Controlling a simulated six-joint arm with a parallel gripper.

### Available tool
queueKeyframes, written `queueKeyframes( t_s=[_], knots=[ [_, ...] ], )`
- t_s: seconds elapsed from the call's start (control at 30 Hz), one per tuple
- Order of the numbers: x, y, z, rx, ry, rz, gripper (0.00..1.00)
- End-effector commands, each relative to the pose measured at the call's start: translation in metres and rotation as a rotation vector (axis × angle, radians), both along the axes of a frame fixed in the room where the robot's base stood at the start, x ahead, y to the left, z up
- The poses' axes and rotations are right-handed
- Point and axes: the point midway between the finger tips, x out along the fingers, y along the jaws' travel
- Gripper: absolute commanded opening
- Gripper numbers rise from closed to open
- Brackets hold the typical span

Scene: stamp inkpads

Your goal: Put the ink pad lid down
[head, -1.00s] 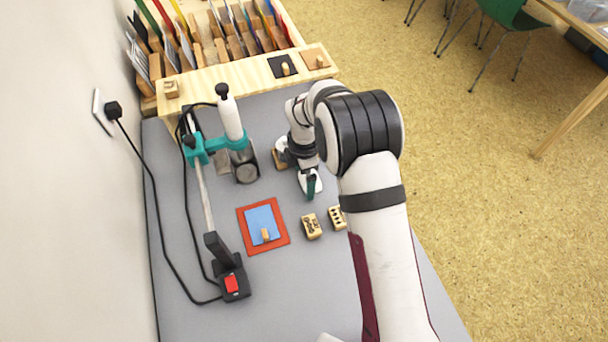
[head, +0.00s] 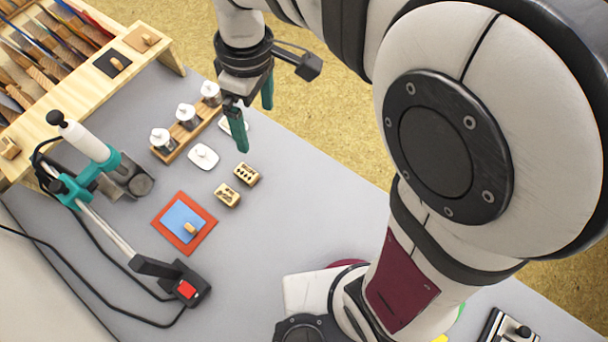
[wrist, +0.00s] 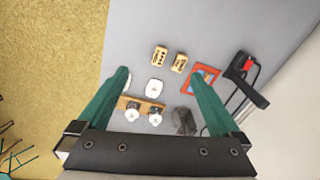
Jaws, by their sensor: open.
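A white rounded piece with a small knob (head: 203,157), which looks like the ink pad lid, lies flat on the grey table (head: 290,205). It also shows in the wrist view (wrist: 154,87). I cannot tell whether an ink pad is under it. A second white flat piece (head: 229,124) is partly hidden behind a finger in the head view. My gripper (head: 254,128) is open and empty, raised above the table. In the wrist view my gripper (wrist: 159,74) has its two green fingers wide apart, with the white piece seen between them but well below.
A wooden rack (head: 172,155) holds three white-topped jars. Two wooden stamp blocks (head: 246,174) (head: 227,194) lie nearby. A red frame (head: 166,232) holds a blue square with a wooden knob. A teal-and-white stand (head: 92,150) and cables are left; table is clear at centre right.

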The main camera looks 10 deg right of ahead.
Motion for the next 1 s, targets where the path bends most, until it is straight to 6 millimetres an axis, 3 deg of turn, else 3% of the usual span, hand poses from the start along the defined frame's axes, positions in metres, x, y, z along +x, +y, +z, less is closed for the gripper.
queueKeyframes(
  t_s=[0.03, 0.1, 0.2, 0.3, 0.4, 1.0],
  knots=[
    [-0.032, -0.033, 0.012, 0.012, 0.016, -0.305, 1.00],
    [-0.080, -0.065, 0.015, 0.022, 0.056, -0.736, 1.00],
    [-0.133, -0.086, 0.007, 0.033, 0.111, -1.203, 1.00],
    [-0.160, -0.092, -0.002, 0.037, 0.146, -1.453, 1.00],
    [-0.167, -0.093, -0.005, 0.036, 0.158, -1.526, 1.00],
    [-0.166, -0.093, -0.005, 0.036, 0.156, -1.520, 1.00]
  ],
)
